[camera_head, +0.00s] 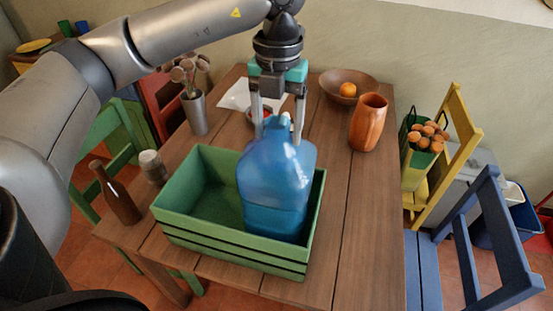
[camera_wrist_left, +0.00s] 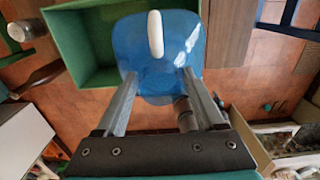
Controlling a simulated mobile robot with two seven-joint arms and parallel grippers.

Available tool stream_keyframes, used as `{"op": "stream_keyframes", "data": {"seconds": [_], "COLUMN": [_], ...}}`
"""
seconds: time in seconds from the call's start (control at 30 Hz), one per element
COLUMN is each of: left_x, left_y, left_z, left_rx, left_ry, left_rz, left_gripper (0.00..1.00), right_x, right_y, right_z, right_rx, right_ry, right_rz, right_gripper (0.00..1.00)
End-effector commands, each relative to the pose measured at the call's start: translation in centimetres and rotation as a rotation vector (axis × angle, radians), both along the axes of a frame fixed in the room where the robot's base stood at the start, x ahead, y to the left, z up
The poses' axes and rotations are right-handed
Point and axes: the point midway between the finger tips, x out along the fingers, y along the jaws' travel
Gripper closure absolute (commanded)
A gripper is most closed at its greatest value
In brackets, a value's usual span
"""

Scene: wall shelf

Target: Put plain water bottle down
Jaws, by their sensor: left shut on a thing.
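The plain water bottle (camera_head: 277,185) is a large, see-through blue jug, upright in the right part of the green crate (camera_head: 232,255). Whether its base touches the crate floor is hidden by the crate's front wall. My left gripper (camera_head: 277,115) comes from above and is shut on the bottle's top. In the left wrist view the bottle (camera_wrist_left: 185,60) lies beyond the fingers (camera_wrist_left: 160,85), with its white handle (camera_wrist_left: 155,33) at the top. The crate (camera_wrist_left: 75,45) also shows there. My right gripper is not in view.
The crate stands on a wooden table (camera_head: 350,215) and its left part is empty. A brown bottle (camera_head: 117,195) and a jar (camera_head: 152,167) are left of it. A utensil holder (camera_head: 195,112), an orange vase (camera_head: 368,122) and a bowl (camera_head: 335,82) with an orange stand farther back. Chairs surround the table.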

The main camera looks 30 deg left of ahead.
Motion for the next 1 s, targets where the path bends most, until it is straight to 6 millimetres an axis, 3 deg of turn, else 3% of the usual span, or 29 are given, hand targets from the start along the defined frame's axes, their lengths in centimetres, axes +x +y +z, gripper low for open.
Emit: {"op": "stream_keyframes", "data": {"seconds": [0.1,0.37,0.6,0.93,0.97,1.0], "left_x": [0.0,0.0,0.0,0.0,0.0,0.0], "left_y": [0.0,0.0,0.0,0.0,0.0,0.0], "left_z": [-2.1,-4.0,-7.2,-7.5,-7.6,-7.5], "left_rx": [0.0,0.0,0.0,-0.001,0.0,0.0], "left_ry": [0.0,0.0,-0.001,-0.002,-0.001,-0.001], "left_rz": [-0.001,-0.001,0.0,0.0,0.0,0.0], "left_gripper": [1.0,1.0,1.0,1.0,0.28,0.24], "right_x": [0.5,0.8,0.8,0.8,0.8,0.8], "right_y": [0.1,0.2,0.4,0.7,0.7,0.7], "right_z": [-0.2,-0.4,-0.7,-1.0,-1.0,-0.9], "right_rx": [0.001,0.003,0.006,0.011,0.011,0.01], "right_ry": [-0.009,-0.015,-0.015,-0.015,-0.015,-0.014], "right_rz": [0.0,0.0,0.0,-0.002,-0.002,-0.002], "right_gripper": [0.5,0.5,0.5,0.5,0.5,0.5]}}
